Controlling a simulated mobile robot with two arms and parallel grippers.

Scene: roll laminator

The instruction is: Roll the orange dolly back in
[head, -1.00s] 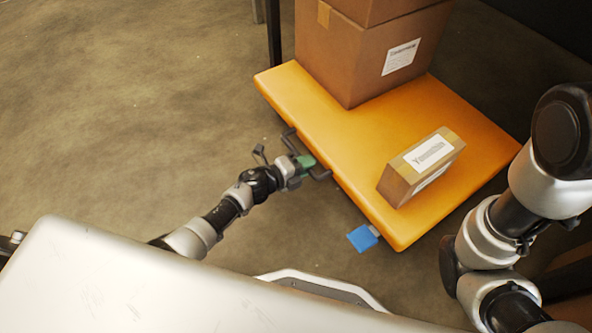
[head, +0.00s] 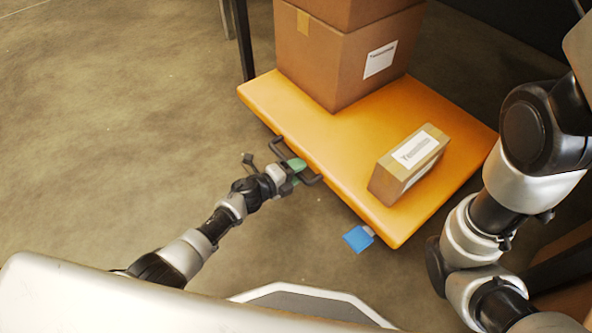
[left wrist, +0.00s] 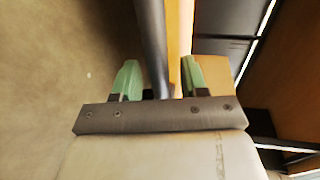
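The orange dolly (head: 345,188) is a flat platform with a dark bracket handle (head: 313,181) on its near left edge. My left gripper (head: 296,166) is at that handle, its green fingers beside the dolly edge. In the left wrist view the two fingers of the left gripper (left wrist: 160,78) stand apart, with a grey bar (left wrist: 152,35) and the orange edge (left wrist: 179,30) showing between them. I see no clear contact with the bar. My right arm shows at the right, but its gripper is out of view.
Stacked cardboard boxes (head: 335,65) stand on the dolly's far part, and a small labelled box (head: 408,165) sits nearer its right corner. A blue tag (head: 358,238) shows beside the near edge. A dark post (head: 243,40) stands behind. The floor at left is clear.

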